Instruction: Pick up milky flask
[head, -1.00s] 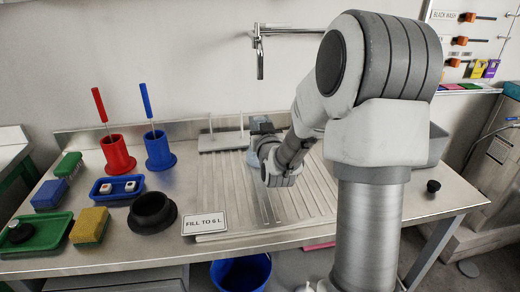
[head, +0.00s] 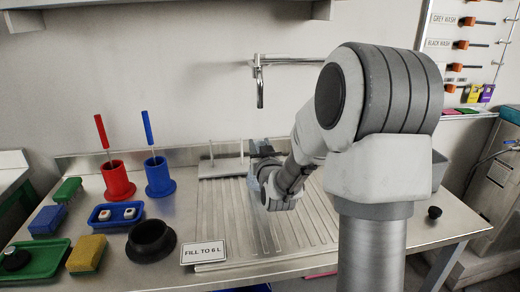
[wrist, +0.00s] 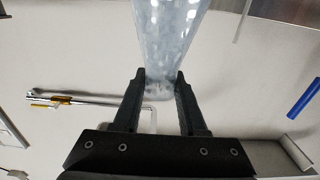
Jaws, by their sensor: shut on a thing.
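My gripper (wrist: 160,88) is shut on the milky flask (wrist: 170,38), a translucent, pale bluish glass vessel, in the wrist view. The flask stretches up between the fingertips and out of the top of that view, so its whole shape is not shown. In the head view my gripper (head: 262,149) is small and partly hidden by my own wrist, over the grooved draining area. A bluish part of the flask (head: 253,180) shows beside it. I cannot tell whether the flask touches the surface.
A grooved metal drainer (head: 235,225) lies below my gripper, with a peg rack (head: 222,168) behind it. A wall tap (head: 260,90) hangs above.

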